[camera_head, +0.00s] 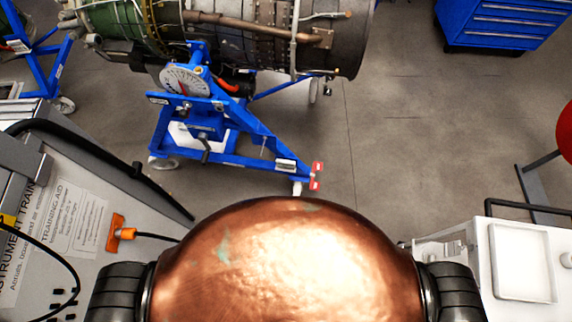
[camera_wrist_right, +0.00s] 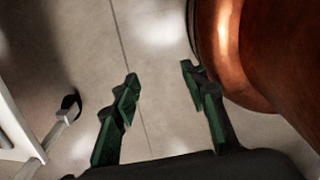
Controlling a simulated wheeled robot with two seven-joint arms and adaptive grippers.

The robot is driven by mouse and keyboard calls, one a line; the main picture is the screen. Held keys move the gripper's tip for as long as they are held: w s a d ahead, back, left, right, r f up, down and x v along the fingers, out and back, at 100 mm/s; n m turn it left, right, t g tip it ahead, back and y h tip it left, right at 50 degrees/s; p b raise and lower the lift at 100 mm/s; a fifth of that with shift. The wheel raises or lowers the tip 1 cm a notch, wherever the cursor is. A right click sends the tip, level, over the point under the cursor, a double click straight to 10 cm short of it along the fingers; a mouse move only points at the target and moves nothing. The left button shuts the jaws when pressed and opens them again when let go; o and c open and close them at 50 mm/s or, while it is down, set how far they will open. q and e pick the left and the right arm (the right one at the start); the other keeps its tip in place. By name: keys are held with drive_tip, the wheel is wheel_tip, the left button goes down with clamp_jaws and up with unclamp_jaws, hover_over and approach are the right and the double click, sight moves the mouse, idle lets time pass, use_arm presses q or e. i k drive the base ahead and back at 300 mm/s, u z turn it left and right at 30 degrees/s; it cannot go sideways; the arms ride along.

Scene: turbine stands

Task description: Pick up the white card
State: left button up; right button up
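I cannot make out a loose white card for certain in either view. White printed sheets (camera_head: 78,218), one headed "TRAINING AID", lie flat on the grey panel at the left in the head view. My right gripper (camera_wrist_right: 160,76) shows in the right wrist view, with its two green fingers apart and nothing between them. Bare floor shows beyond the fingertips. My left gripper is not in view, and my own copper-coloured body hides the lower middle of the head view.
A blue wheeled stand (camera_head: 240,150) carries a turbine engine (camera_head: 250,35) ahead. A grey instrument trainer (camera_head: 130,195) with a black hose is at the left. A white cart with a tray (camera_head: 522,262) is at the right. A blue drawer cabinet (camera_head: 505,22) stands far right. Floor between is clear.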

sight(291, 164)
drive_tip(key=k, duration=1)
drive_tip(key=u, duration=0.05)
drive_tip(key=i, duration=0.6)
drive_tip(key=u, duration=0.45)
